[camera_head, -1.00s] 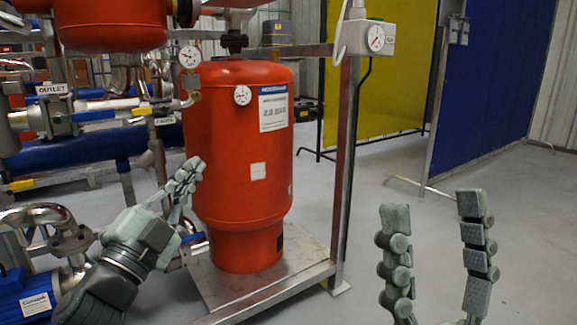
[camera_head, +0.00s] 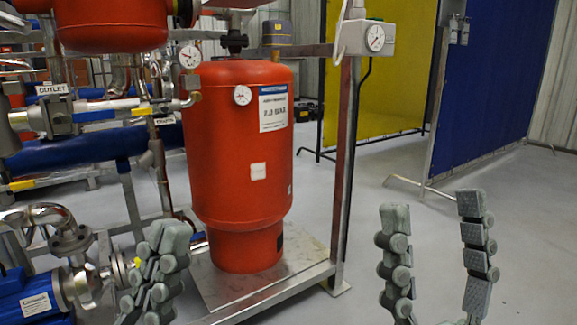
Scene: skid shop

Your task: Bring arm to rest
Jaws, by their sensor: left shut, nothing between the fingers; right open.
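My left gripper (camera_head: 160,262) is at the lower left, in front of the skid's pipes and to the left of the red tank. Its grey-green fingers are together, with nothing between them. Its wrist is below the picture's edge. My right gripper (camera_head: 437,240) is at the lower right with its two fingers pointing up and wide apart. It is empty, and grey floor shows between the fingers.
A red tank (camera_head: 240,160) stands on a metal skid base (camera_head: 285,280) with an upright post (camera_head: 343,170). A blue pump (camera_head: 25,297) and pipes are at the left. Yellow (camera_head: 375,80) and blue (camera_head: 490,90) screens stand behind. Floor around my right gripper is clear.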

